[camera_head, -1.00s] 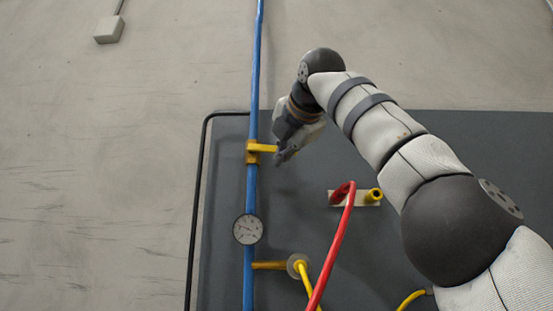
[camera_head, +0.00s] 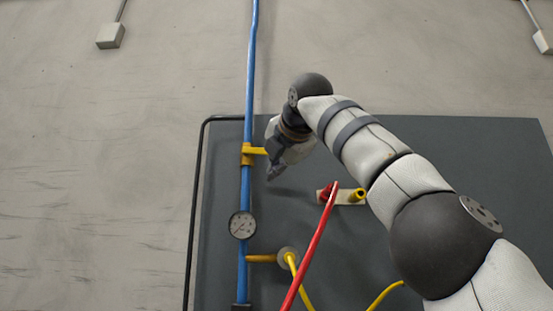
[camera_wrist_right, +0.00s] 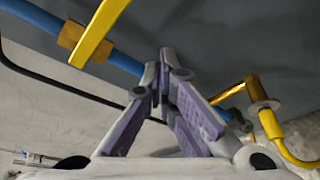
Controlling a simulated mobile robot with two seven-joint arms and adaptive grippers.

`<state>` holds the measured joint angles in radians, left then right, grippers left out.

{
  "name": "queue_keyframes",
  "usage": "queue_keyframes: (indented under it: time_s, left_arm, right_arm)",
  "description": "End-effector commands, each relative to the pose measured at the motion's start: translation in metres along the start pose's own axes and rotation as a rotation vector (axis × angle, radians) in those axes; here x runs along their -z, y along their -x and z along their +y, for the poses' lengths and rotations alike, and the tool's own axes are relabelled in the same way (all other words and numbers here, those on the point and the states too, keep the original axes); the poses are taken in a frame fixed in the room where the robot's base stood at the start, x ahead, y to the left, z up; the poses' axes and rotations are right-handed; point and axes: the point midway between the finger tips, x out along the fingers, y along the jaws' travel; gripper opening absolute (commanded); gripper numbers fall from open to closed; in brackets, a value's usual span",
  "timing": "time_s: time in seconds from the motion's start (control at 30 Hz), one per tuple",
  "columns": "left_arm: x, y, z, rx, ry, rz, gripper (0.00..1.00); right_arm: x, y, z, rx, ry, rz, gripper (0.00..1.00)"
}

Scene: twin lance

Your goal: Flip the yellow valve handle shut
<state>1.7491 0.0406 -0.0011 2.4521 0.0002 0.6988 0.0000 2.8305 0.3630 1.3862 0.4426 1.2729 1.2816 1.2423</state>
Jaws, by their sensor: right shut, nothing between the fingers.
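The yellow valve handle (camera_head: 259,150) sticks out to the right from its yellow valve body (camera_head: 247,154) on the upright blue pipe (camera_head: 245,190). It lies roughly across the pipe. In the right wrist view the handle (camera_wrist_right: 101,30) is a yellow bar at the top, left of the fingers, by the valve body (camera_wrist_right: 71,35). My right gripper (camera_head: 271,176) is shut and empty, just below and right of the handle's end. Its fingertips (camera_wrist_right: 165,62) meet in the wrist view, apart from the handle. My left gripper is not in view.
A round gauge (camera_head: 242,225) sits on the pipe below the valve. A lower yellow branch (camera_head: 262,259) carries a yellow hose (camera_head: 301,283). The dark panel (camera_head: 470,160) stands behind.

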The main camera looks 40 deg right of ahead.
Motion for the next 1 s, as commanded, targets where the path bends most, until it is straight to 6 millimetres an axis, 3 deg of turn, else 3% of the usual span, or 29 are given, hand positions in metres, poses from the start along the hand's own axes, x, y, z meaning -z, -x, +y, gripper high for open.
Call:
queue_keyframes:
  time_s: [0.03, 0.13, 0.3, 0.4, 1.0]
  left_arm:
    - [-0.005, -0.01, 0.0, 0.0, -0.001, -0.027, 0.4]
    - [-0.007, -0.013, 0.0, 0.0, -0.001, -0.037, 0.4]
    - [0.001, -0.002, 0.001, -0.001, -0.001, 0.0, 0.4]
    - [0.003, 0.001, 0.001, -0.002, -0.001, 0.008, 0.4]
    - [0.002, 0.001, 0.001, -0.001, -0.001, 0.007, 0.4]
  right_arm:
    - [0.006, 0.01, 0.004, -0.006, 0.008, 0.001, 0.0]
    - [0.006, 0.036, 0.01, -0.006, 0.005, -0.001, 0.0]
    - [0.002, 0.078, 0.022, -0.016, -0.001, -0.006, 0.0]
    - [0.004, 0.088, 0.024, -0.015, -0.002, -0.006, 0.0]
    - [0.007, 0.091, 0.024, -0.009, 0.0, -0.004, 0.0]
